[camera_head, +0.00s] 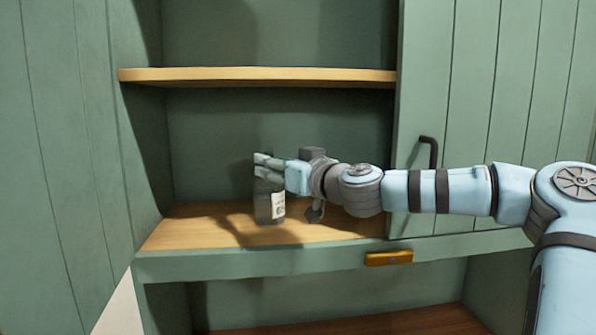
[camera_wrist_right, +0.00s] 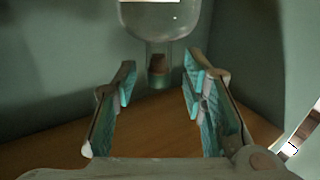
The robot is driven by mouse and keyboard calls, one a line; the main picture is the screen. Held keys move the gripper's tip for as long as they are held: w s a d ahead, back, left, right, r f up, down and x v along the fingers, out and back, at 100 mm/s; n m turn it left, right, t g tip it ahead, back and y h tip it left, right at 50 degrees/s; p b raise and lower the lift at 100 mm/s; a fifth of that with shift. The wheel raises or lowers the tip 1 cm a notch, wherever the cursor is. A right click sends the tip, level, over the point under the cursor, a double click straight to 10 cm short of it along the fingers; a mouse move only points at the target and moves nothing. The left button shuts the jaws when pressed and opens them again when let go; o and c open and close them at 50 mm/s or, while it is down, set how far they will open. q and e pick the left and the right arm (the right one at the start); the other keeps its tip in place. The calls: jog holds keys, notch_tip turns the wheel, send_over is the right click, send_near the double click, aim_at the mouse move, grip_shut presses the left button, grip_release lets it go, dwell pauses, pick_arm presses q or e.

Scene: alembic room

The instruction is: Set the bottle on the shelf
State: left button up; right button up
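The clear glass bottle (camera_head: 268,203), with a pale label, stands upright on the cabinet's lower wooden shelf (camera_head: 190,232). My right gripper (camera_head: 264,165) reaches in from the right at the height of the bottle's neck and hides its top in the head view. In the right wrist view, the bottle (camera_wrist_right: 160,22) appears neck down. Its stoppered neck lies between the fingertips of my right gripper (camera_wrist_right: 159,85), with a gap on both sides. The fingers are spread and hold nothing. My left gripper is not in view.
An upper wooden shelf (camera_head: 255,75) runs above the arm. A green door with a dark handle (camera_head: 430,150) is at the right, behind my arm. A yellow pull (camera_head: 388,258) sits on the front rail. The lower shelf is clear left of the bottle.

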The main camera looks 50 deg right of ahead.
jog(key=s+a+b, duration=0.1)
jog(key=s+b, duration=0.4)
jog(key=s, duration=0.4)
